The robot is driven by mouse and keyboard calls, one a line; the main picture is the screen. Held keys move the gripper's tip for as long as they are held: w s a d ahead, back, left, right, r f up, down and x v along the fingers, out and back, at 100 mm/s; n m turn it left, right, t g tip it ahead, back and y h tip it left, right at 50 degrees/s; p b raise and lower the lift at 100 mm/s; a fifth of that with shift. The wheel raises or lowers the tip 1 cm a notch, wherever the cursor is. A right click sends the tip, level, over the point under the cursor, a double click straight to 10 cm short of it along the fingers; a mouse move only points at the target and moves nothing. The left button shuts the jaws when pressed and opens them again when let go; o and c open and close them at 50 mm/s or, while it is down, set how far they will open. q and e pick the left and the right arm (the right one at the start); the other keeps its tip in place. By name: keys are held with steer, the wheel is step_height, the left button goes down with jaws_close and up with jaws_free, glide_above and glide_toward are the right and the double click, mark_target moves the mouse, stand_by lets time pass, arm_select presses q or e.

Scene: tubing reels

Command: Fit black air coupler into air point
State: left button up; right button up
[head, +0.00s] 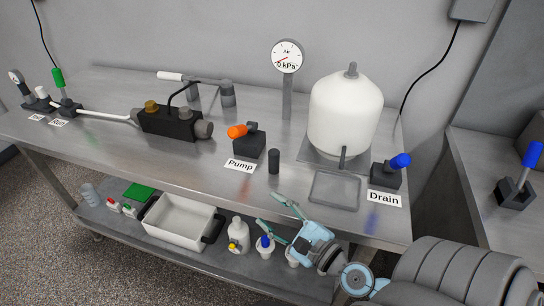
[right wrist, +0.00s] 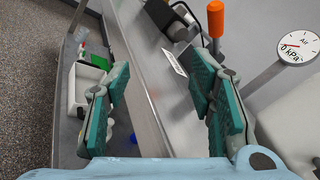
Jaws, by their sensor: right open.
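A short black cylinder (head: 274,161), which looks like the black air coupler, stands upright on the steel bench, right of the Pump label. Which fitting is the air point I cannot tell for sure; a grey stub (head: 343,157) stands at the front of the white tank's base. My right gripper (head: 278,218) is open and empty at the bench's front edge, below and in front of the black cylinder. In the right wrist view its teal-padded fingers (right wrist: 160,100) are spread wide, with the bench edge behind them. My left gripper is not in view.
The bench (head: 110,133) also holds the white tank (head: 345,112), the air gauge (head: 287,57) reading about 0 kPa, the orange-handled pump valve (head: 249,144), the blue-handled drain valve (head: 387,174) and a flat grey tray (head: 334,191). Bottles and a white bin (head: 180,222) sit on the lower shelf.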

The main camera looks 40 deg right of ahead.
mark_target(277, 160)
steer(key=d+m+h, duration=0.1)
steer(key=d+m, duration=0.1)
steer(key=m, duration=0.1)
steer(key=d+r+m+h, duration=0.1)
steer(key=d+m+h, duration=0.1)
steer(key=d+m, duration=0.1)
steer(key=d+m+h, duration=0.2)
steer(key=d+m, duration=0.1)
steer(key=m, duration=0.2)
steer(key=shift+w+d+r, duration=0.2)
steer(key=shift+w+r, duration=0.15)
steer(key=w+p, duration=0.1)
steer(key=w, duration=0.3)
steer(key=w+d, duration=0.1)
steer(key=w, duration=0.3)
steer(key=w+d+p, duration=0.1)
steer(key=w, duration=0.3)
steer(key=shift+w+d+r+p, duration=0.1)
steer(key=shift+w+p, duration=0.25)
steer(key=shift+w, duration=0.35)
steer(key=shift+s, duration=0.1)
jaws_close()
